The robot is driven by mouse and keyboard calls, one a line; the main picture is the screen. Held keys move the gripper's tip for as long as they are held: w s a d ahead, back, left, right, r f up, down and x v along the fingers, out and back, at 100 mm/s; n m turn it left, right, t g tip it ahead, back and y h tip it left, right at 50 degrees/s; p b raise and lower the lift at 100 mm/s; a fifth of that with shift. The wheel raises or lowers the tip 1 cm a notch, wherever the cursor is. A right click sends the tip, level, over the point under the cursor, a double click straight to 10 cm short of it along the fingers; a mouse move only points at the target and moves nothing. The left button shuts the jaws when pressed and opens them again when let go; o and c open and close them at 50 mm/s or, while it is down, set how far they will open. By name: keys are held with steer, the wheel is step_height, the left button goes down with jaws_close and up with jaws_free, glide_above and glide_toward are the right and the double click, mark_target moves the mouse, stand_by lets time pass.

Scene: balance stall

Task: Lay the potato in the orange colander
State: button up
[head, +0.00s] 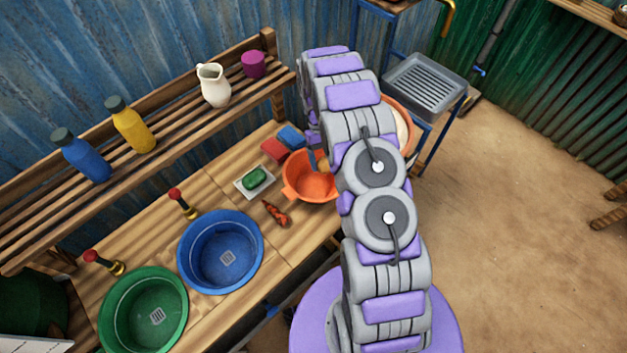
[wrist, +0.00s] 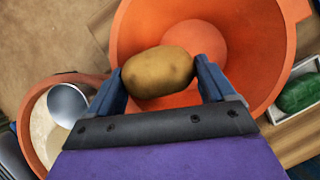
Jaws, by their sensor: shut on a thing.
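The orange colander (head: 300,186) stands on the wooden counter in the head view, partly hidden behind my arm. In the wrist view the colander (wrist: 262,75) opens wide below my gripper. My gripper (wrist: 160,78) is shut on the potato (wrist: 158,72), a brown oval held between its two blue-grey fingers. The potato shows over the inside of the colander in the wrist view. I cannot tell how high it is above the bottom.
A green soap on a white dish (head: 254,180), a carrot-like thing (head: 277,213) and red and blue sponges (head: 274,150) lie near the colander. A blue basin (head: 252,265) and a green basin (head: 178,330) are further left. A bowl with a metal ladle (wrist: 68,104) is beside the colander.

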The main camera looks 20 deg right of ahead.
steer(key=shift+s+a+f, duration=0.2)
steer(key=shift+a, duration=0.2)
steer(key=o, duration=0.7)
steer(key=shift+o, duration=1.2)
steer(key=shift+w+f, duration=0.1)
steer(key=shift+w, duration=0.05)
steer(key=shift+r, duration=0.2)
steer(key=p+v, duration=0.1)
steer(key=v, duration=1.6)
steer(key=shift+w+r, duration=0.1)
steer(key=shift+w, duration=0.05)
